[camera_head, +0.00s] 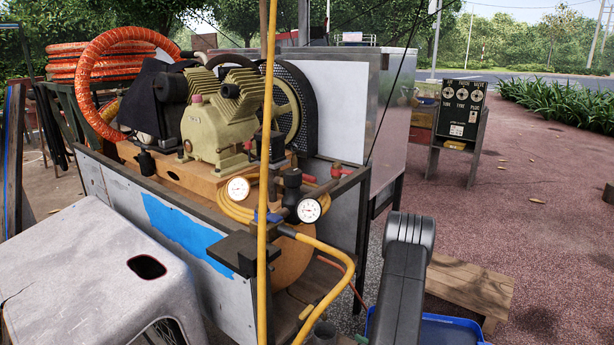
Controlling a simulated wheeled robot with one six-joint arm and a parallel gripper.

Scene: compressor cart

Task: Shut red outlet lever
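The compressor (222,120) is a cream, finned machine on a wooden base in the cart. Small red parts show on the pipework to its right. One red part (336,169) stands up at the right end of a pipe by the cart's right edge, and another red piece (308,178) lies just left of it. Both are too small to tell which is the outlet lever or how it is turned. A dark grey link of my arm (404,275) rises at the lower right, apart from the pipework. My gripper's fingers are not in view.
A yellow upright pole (266,120) crosses in front of the pipework. Two white gauges (309,210), a blue handle (268,217) and yellow hose (335,262) crowd this area. A grey stool (90,275) stands at front left. A wooden step (470,288) and open paving lie right.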

